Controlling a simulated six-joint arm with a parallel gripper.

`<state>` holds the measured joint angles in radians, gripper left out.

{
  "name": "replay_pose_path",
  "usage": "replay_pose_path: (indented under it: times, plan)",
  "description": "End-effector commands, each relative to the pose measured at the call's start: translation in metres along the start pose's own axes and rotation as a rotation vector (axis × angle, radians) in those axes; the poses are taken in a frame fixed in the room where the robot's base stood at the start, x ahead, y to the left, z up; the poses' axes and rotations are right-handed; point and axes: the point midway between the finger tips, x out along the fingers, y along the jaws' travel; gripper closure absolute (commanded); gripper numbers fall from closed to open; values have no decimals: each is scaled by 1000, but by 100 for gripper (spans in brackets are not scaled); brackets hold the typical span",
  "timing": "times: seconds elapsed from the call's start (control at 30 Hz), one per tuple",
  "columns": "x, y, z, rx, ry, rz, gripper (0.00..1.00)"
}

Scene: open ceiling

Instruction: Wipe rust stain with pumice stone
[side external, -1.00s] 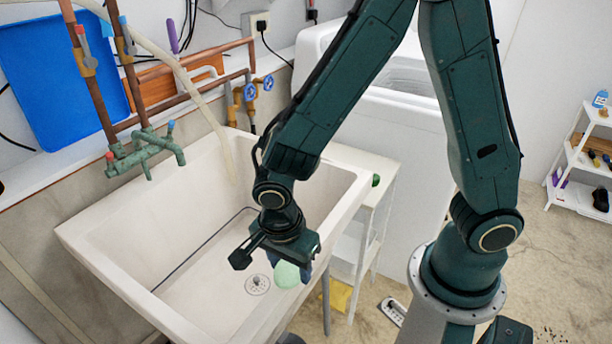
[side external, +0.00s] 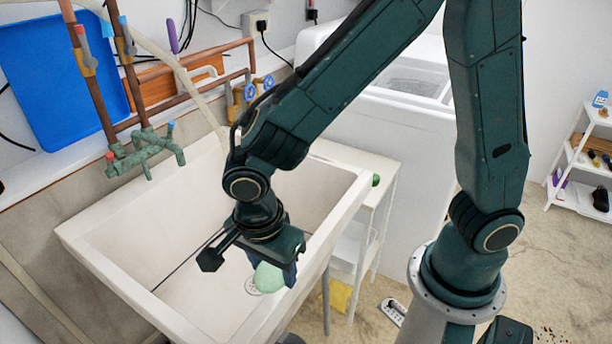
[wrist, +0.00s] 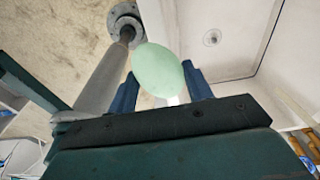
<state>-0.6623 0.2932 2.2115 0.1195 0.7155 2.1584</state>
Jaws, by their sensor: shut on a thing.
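My gripper (side external: 281,270) is shut on a pale green, smooth oval stone (side external: 266,278), which I take to be the pumice stone. In the wrist view the stone (wrist: 158,72) sits between two dark blue fingers. The gripper hangs over the front part of the white sink (side external: 110,250), near the drain (side external: 251,286), which is partly hidden behind the stone. The drain also shows in the wrist view (wrist: 212,37). I cannot tell whether the stone touches the sink. I cannot make out a rust stain; a thin dark line (side external: 185,262) runs along the basin.
A corroded green tap (side external: 146,152) and copper pipes stand at the sink's back left. A blue tray (side external: 55,75) leans on the wall. A white side stand (side external: 345,250) and white washing machine (side external: 405,145) are to the right. The basin's left part is open.

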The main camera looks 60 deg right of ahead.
Motion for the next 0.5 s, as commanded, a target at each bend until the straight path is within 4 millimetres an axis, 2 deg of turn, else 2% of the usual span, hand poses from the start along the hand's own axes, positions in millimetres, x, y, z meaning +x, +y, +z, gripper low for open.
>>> replay_pose_path:
  times: [0.3,0.5]
  plan:
    - [-27,0,-3,1,-1,-2,71]
    - [-32,0,-4,1,0,0,71]
